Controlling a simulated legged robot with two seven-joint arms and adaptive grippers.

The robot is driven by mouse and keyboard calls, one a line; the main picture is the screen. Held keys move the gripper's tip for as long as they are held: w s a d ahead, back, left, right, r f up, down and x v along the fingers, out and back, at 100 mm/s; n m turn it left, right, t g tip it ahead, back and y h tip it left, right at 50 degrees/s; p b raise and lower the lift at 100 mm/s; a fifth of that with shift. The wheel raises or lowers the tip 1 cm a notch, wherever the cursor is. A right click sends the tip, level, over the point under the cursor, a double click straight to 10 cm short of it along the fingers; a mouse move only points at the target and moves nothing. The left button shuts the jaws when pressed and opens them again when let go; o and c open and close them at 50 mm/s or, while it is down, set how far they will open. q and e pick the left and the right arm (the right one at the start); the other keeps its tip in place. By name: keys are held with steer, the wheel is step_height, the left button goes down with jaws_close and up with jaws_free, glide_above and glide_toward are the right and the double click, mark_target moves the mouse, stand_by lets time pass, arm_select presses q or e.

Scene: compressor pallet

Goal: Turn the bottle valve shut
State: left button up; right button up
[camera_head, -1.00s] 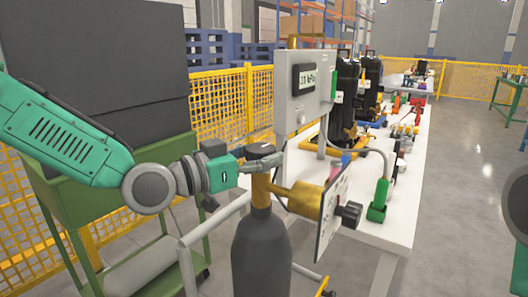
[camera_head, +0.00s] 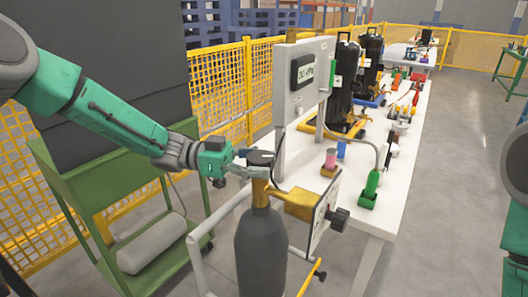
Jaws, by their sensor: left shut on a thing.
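The gas bottle (camera_head: 261,252) is dark grey and stands upright at the bottom centre. Its brass valve (camera_head: 261,192) sits on the neck, with a dark round knob (camera_head: 261,157) on top. The far finger is partly hidden.
A grey box with a display (camera_head: 305,80) stands just behind the bottle. A white table (camera_head: 378,212) holds a green holder (camera_head: 370,190), a pink container and several tools. A green cart (camera_head: 85,190) stands left. Yellow fencing runs behind. Open floor lies right.

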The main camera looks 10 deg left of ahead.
arm_select(q)
steer(key=m+g, duration=0.1)
steer(key=g, duration=0.1)
steer(key=shift+w+m+g, duration=0.1)
steer(key=shift+m+g, duration=0.3)
steer(key=m+g, duration=0.1)
steer(key=g, duration=0.1)
steer(key=m+g+y+b, duration=0.1)
steer(key=g, duration=0.1)
steer(key=shift+f+m, duration=0.1)
steer(key=shift+m, duration=0.2)
steer(key=m+g+y+b, duration=0.1)
steer(key=m+g+y, duration=0.1)
steer(key=g, duration=0.1)
steer(key=shift+b, duration=0.3)
steer(key=shift+r+m+g, duration=0.2)
steer(key=shift+m+g, duration=0.2)
steer(key=shift+m, duration=0.1)
steer(key=shift+a+r+y, duration=0.1)
steer(key=shift+r+y, duration=0.05)
steer(key=shift+y, duration=0.25)
steer(key=o, duration=1.2)
